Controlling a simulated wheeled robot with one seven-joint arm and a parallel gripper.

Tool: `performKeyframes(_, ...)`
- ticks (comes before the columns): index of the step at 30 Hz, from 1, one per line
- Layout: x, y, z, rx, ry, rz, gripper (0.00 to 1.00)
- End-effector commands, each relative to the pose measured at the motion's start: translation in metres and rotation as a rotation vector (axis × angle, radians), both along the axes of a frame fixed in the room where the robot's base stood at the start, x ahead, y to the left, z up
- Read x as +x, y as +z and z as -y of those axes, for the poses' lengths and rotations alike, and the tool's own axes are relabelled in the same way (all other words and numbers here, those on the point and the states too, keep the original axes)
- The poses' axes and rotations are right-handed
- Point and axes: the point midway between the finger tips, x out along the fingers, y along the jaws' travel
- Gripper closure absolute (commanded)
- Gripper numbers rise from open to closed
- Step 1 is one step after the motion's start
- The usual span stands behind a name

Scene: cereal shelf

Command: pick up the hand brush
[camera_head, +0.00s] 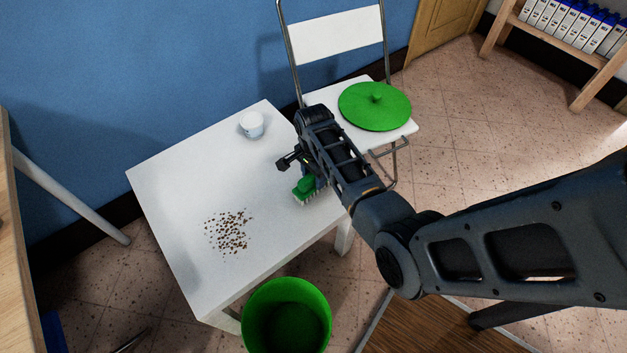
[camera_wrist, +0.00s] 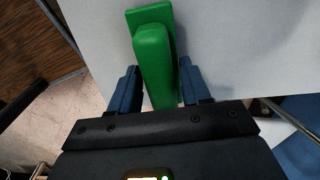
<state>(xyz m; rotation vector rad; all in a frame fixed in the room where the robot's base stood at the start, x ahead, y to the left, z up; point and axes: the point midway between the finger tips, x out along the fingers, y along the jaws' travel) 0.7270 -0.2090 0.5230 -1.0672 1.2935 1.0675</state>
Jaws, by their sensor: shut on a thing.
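The hand brush (camera_head: 304,189) is green with pale bristles. In the head view it is at the right edge of the white table, partly hidden behind my gripper (camera_head: 312,172). In the wrist view the green brush (camera_wrist: 155,58) runs up between the two blue-grey fingers of my gripper (camera_wrist: 157,88). The fingers are shut on its handle. The bristles point down at the table top; I cannot tell whether they touch it.
The white table (camera_head: 180,185) holds scattered brown crumbs (camera_head: 229,232) and a small white tub (camera_head: 251,124). A green bin (camera_head: 287,318) stands on the floor at its front. A white chair (camera_head: 338,37) holds a round green lid (camera_head: 375,106).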

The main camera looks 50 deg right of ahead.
Motion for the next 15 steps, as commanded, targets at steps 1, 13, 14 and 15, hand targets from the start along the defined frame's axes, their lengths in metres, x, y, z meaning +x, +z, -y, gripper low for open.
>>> performKeyframes(1,0.0,0.0,0.0,0.0,0.0,0.0,0.87)
performKeyframes(13,0.001,0.037,0.0,-0.002,0.0,0.003,0.87)
performKeyframes(14,0.001,0.044,0.0,-0.002,0.0,0.004,0.87)
performKeyframes(15,-0.006,0.048,0.007,-0.001,-0.004,0.001,0.87)
